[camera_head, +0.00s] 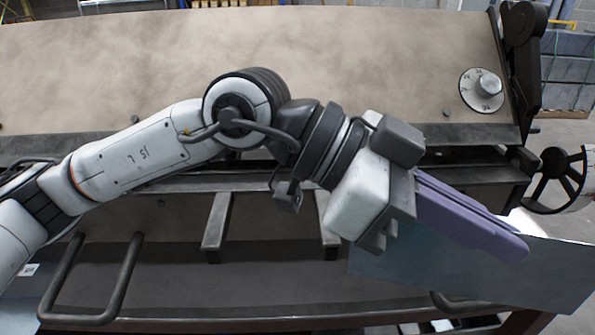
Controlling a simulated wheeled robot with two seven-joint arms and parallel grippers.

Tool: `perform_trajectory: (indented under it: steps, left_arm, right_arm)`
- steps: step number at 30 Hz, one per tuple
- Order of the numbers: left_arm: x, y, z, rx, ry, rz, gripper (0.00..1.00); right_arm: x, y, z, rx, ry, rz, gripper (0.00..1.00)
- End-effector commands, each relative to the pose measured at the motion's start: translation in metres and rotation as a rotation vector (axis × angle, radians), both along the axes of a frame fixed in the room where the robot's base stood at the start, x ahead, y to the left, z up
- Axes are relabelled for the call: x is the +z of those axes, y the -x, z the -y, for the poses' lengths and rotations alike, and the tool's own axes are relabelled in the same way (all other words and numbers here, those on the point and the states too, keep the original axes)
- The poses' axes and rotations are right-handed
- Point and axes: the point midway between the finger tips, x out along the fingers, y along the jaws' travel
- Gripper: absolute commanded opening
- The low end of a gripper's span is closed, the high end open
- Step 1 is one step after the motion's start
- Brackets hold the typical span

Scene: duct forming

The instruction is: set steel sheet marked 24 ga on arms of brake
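A thin blue-grey steel sheet (560,273) is at the lower right, tilted and running out of the picture's right edge. No gauge mark on it is legible. My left gripper (512,246) has long purple fingers, which lie close together along the sheet's upper part and appear shut on it. The fingers and gripper body hide part of the sheet. The brake (130,65) fills the view with its wide tan plate. Two short grey arms, a left one (216,228) and a right one (327,228), stick out from its front. The sheet is right of both arms. My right gripper is not in view.
A dial (482,91) sits on the brake's right side, with a black spoked wheel (553,180) below it. A bent bar handle (122,277) stands at the lower left. The space between the two arms looks clear.

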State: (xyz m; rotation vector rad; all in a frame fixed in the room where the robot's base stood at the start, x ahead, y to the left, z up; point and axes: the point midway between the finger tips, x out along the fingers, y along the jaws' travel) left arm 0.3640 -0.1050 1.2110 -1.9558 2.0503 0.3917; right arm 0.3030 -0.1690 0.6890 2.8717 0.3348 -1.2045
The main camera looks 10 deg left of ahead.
Motion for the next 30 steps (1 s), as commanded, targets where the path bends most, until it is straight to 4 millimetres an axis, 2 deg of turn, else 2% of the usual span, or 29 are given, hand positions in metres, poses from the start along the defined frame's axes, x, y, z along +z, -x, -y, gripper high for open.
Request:
perform_trajectory:
  steps: [5,11,18,21,25,30]
  left_arm:
    - [0.007,-0.006,-0.027,0.045,0.003,0.002,0.00]
    - [0.015,-0.011,-0.076,0.123,0.001,0.004,0.00]
    - [0.018,-0.002,-0.142,0.236,-0.004,0.003,0.00]
    - [0.017,0.006,-0.161,0.273,-0.004,0.003,0.00]
    - [0.015,0.014,-0.177,0.305,-0.004,0.002,0.00]
    - [0.014,0.020,-0.186,0.325,-0.002,0.002,0.00]
  right_arm:
    - [-0.002,0.002,0.000,0.000,0.000,-0.003,0.44]
    - [-0.008,0.008,0.000,0.000,0.000,-0.016,0.44]
    - [-0.012,0.009,0.000,0.001,0.000,-0.018,0.44]
    - [-0.013,0.009,0.000,0.001,0.000,-0.018,0.44]
    - [-0.014,0.009,0.000,0.001,0.000,-0.017,0.44]
    - [-0.014,0.008,0.000,0.000,0.000,-0.015,0.44]
